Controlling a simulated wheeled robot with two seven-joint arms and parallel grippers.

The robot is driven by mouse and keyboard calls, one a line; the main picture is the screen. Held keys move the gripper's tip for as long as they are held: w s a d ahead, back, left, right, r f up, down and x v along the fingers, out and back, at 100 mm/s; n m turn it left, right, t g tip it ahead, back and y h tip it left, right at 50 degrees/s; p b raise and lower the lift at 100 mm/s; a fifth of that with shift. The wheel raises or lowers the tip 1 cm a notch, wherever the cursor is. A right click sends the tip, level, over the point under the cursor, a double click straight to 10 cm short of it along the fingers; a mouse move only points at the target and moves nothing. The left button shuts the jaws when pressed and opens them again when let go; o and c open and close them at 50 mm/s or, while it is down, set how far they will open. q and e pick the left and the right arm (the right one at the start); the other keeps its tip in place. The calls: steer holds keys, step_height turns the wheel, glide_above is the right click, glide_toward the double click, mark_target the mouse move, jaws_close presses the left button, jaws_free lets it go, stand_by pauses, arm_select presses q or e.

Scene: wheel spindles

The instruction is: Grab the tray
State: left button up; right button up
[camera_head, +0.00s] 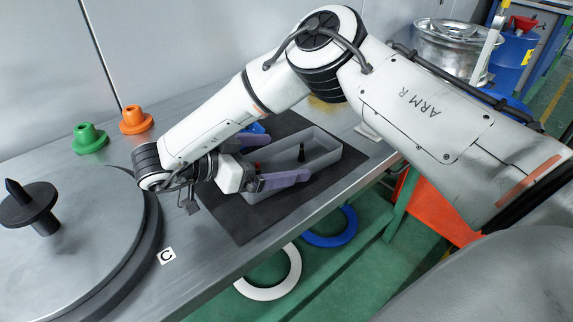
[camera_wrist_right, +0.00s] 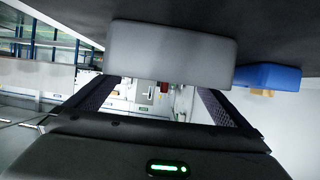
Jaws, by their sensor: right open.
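The tray (camera_head: 335,160) is an open grey box on a black mat on the metal bench. In the right wrist view, the tray's outer wall (camera_wrist_right: 172,50) lies just beyond the open fingers (camera_wrist_right: 158,88). I cannot tell whether they touch it. My left gripper is not in view.
A blue object (camera_head: 257,127) sits behind my gripper, close to the tray. Green (camera_head: 89,138) and orange (camera_head: 135,120) flanged pieces stand at the back left. A large grey disc (camera_head: 75,245) with a dark spindle fills the left. White (camera_head: 272,290) and blue rings lie below the bench.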

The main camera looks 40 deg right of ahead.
mark_target(299, 155)
steer(key=shift+x, duration=1.6)
steer(key=shift+a, duration=0.1)
steer(key=shift+c, duration=0.4)
steer(key=c, duration=1.1)
steer(key=shift+r, duration=0.1)
